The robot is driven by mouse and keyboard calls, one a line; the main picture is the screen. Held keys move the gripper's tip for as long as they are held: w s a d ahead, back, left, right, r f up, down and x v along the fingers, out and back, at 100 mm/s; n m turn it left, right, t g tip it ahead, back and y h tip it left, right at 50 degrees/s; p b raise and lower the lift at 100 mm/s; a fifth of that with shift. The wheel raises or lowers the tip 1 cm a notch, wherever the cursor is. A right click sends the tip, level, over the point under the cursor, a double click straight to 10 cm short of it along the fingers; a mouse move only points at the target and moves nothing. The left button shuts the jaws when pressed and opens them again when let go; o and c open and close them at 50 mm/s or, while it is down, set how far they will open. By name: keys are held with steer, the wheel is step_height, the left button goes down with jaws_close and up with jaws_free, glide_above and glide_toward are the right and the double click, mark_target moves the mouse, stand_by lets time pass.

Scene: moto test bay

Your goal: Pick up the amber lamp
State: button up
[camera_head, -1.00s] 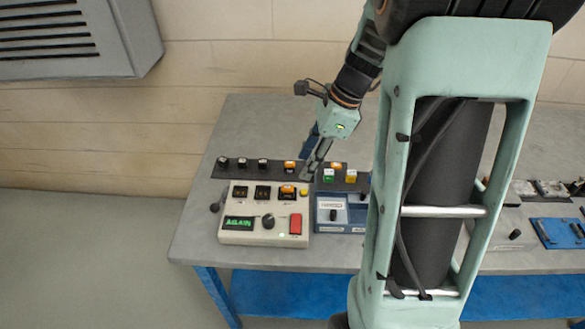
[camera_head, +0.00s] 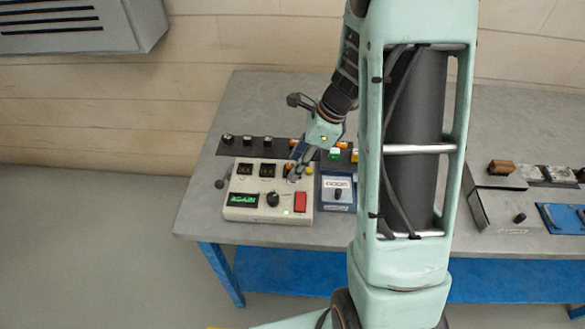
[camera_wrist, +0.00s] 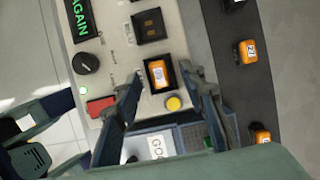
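The cream panel (camera_head: 238,179) on the grey bench carries a row of sockets. An amber lamp (camera_wrist: 158,75) sits in the socket at the row's right end, and in the head view my gripper (camera_head: 296,168) partly hides it. Two dark lamps (camera_head: 267,170) fill the other sockets. In the wrist view my gripper (camera_wrist: 162,77) is open, with one finger on each side of the amber lamp. I cannot tell whether the fingers touch it. More amber lamps (camera_wrist: 245,52) stand on the dark strip (camera_wrist: 222,80) behind the panel.
The panel also has a green "AGAIN" display (camera_head: 243,200), a black knob (camera_head: 273,199), a red button (camera_head: 300,202) and a yellow button (camera_wrist: 173,103) close to the lamp. A blue box (camera_head: 338,190) stands just right of the panel.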

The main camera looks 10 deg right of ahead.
steer(key=shift+f, duration=0.1)
jaws_close()
stand_by(0.4)
